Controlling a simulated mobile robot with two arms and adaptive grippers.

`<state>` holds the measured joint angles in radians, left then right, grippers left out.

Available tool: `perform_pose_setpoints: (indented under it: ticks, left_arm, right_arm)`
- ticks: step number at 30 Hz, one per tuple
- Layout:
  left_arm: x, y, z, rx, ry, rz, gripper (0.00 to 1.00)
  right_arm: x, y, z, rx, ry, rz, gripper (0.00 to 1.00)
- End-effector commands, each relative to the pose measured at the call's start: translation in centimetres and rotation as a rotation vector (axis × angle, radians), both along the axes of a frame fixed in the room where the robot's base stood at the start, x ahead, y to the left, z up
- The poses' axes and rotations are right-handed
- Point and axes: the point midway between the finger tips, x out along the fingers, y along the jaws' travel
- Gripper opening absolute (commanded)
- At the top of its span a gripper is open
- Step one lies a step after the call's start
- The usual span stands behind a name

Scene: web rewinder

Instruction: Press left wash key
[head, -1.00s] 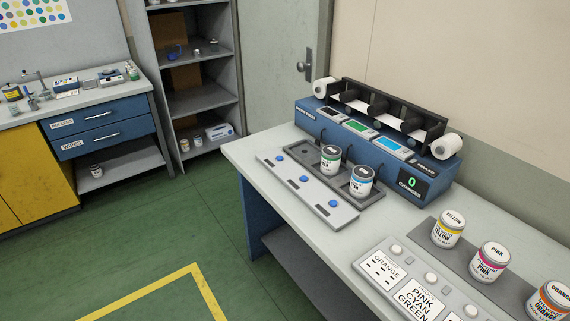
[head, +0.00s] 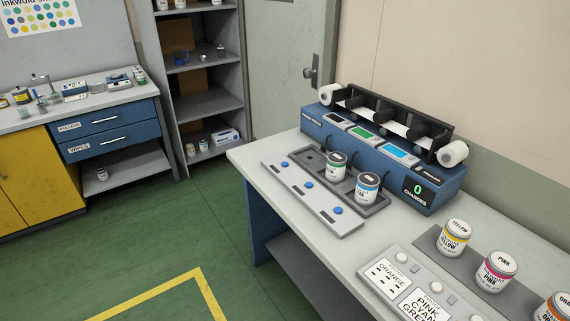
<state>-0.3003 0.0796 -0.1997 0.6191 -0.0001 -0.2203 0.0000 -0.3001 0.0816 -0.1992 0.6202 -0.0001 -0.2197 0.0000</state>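A light grey key panel (head: 322,215) lies on the table in front of the blue web rewinder (head: 395,163). It carries three blue round keys: a left one (head: 284,164), a middle one (head: 308,185) and a right one (head: 338,210). None of the keys is covered. A dark tray behind the panel holds a green-banded can (head: 336,166) and a cyan-banded can (head: 367,187); its left place is empty. The rewinder's display (head: 418,192) reads 0 changes. Neither of my grippers is in view.
The white table (head: 247,153) has its left edge beside open green floor. A second panel with cards and round white buttons (head: 401,257) lies at the front right. Yellow (head: 453,238) and pink (head: 496,271) cans and a partly cut-off orange can stand behind it.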

Motion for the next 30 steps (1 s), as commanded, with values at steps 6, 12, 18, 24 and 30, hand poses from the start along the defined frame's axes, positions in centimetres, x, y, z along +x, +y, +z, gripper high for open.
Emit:
perform_pose_setpoints:
  ticks: [6, 12, 18, 24, 30]
  left_arm:
    - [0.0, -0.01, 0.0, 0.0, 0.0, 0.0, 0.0]
    - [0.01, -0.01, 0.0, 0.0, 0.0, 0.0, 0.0]
    - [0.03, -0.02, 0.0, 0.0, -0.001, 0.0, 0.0]
    - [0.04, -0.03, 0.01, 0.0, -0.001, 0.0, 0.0]
    - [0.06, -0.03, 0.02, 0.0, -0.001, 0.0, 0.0]
  right_arm:
    - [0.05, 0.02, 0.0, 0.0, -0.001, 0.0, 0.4]
    - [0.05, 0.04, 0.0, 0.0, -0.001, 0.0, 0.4]
    - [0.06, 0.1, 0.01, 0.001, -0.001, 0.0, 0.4]
    - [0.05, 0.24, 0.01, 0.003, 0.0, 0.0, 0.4]
    - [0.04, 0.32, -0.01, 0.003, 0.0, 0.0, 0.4]
